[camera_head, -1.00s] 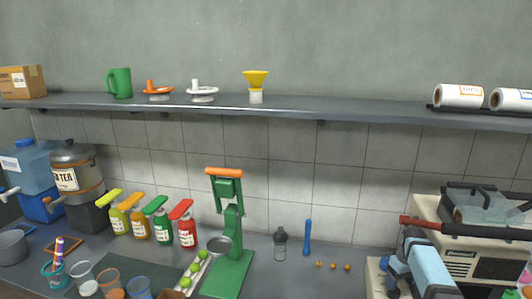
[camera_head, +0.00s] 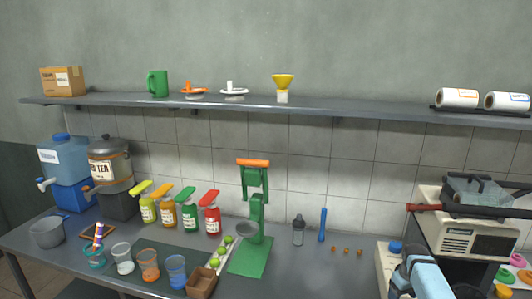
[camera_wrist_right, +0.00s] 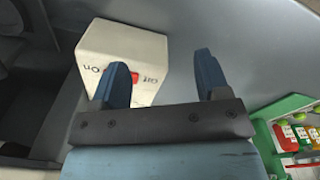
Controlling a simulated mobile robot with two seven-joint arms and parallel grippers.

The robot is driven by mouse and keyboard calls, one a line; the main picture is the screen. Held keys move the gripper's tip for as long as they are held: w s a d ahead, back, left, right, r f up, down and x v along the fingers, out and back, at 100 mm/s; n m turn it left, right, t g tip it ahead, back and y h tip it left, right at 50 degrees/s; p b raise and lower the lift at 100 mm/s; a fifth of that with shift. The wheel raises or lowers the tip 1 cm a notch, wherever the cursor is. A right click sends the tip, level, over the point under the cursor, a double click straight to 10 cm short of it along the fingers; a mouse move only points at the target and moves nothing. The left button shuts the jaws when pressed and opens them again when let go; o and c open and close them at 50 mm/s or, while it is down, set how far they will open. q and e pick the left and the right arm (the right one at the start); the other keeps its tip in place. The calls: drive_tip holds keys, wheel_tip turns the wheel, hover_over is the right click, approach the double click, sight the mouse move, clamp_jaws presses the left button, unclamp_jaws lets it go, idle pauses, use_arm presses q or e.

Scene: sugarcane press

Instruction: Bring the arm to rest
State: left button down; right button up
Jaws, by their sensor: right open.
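My right arm (camera_head: 430,279) comes in at the bottom right of the head view, over the right end of the counter. In the right wrist view my right gripper (camera_wrist_right: 163,76) has its two blue fingers spread apart with nothing between them. A white box (camera_wrist_right: 128,45) with printed lettering and a red patch lies behind the fingers; I cannot tell whether they touch it. My left gripper is not in view.
A green press (camera_head: 255,215) stands mid-counter (camera_head: 335,275), with several bottles and cups to its left. A bottle (camera_head: 298,230) stands to its right. A shelf (camera_head: 330,108) runs above.

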drive_tip(key=s+f, duration=0.2)
drive_tip(key=f, duration=0.1)
drive_tip(key=s+a+f+t, duration=0.1)
drive_tip(key=s+f, duration=0.1)
drive_tip(key=f, duration=0.1)
drive_tip(key=s+f+t+h, duration=0.1)
drive_tip(key=s+f, duration=0.1)
drive_tip(key=f, duration=0.1)
drive_tip(key=shift+s+a+f, duration=0.2)
drive_tip(key=shift+a, duration=0.1)
drive_tip(key=s+a+f+t, duration=0.4)
drive_tip(key=s+a, duration=0.4)
drive_tip(key=s, duration=0.6)
drive_tip(key=s+a+r+t+y, duration=0.2)
drive_tip(key=s+a+r, duration=0.2)
drive_tip(key=s+a, duration=0.3)
drive_tip(key=s+a+r+t+y, duration=0.2)
drive_tip(key=s+a+r, duration=0.2)
drive_tip(key=s, duration=0.9)
drive_tip(key=a, duration=0.2)
drive_tip(key=shift+a+r, duration=0.35)
drive_tip(key=shift+r, duration=0.05)
drive_tip(key=shift+c, duration=0.5)
